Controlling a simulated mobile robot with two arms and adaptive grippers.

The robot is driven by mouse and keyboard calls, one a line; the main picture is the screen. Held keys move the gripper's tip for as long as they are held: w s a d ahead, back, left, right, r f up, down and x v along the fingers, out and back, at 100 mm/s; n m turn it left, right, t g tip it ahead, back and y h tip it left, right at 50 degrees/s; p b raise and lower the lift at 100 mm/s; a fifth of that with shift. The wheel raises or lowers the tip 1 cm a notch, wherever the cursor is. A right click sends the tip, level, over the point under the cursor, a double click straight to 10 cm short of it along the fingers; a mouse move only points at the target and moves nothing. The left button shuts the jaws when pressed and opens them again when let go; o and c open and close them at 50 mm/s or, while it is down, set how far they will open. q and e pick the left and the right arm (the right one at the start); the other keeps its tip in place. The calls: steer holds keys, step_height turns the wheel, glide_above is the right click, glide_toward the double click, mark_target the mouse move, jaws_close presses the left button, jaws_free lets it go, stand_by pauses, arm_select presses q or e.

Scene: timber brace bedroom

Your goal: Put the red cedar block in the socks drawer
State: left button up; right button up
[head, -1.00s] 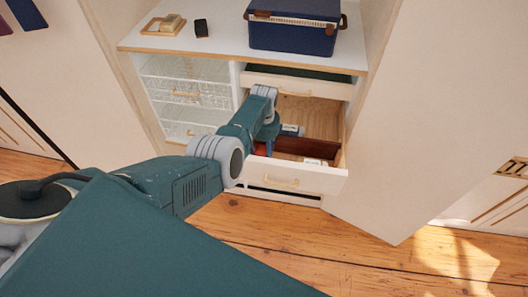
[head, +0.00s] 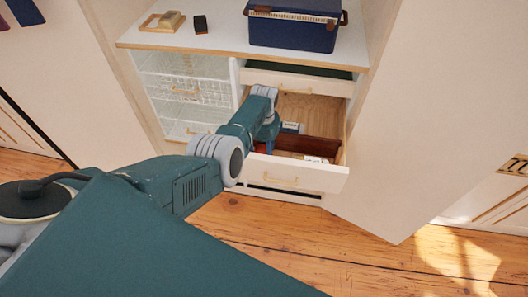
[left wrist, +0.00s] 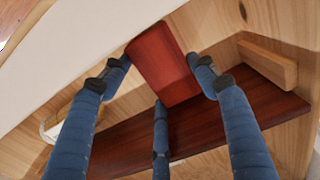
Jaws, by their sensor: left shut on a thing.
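My left gripper (head: 266,146) reaches down into an open drawer (head: 297,179) of the white unit. In the left wrist view, its blue fingers (left wrist: 158,92) are around the red cedar block (left wrist: 163,62), a smooth red piece held near the drawer's pale front wall. In the head view only a sliver of red (head: 262,149) shows beside the wrist. A dark red-brown board (head: 307,144) crosses the drawer; it also shows beneath the fingers in the left wrist view (left wrist: 205,122). I cannot read which drawer this is. My right gripper is not in view.
A white item (head: 315,159) and a grey-white item (head: 291,127) are in the drawer. A small wooden piece (left wrist: 268,62) is on its side wall. Wire baskets (head: 187,92) stand left. A blue box (head: 293,32) and a dark block (head: 200,24) are on top.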

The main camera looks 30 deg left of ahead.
arm_select(q)
steer(key=o, duration=1.6)
steer(key=shift+o, duration=0.2)
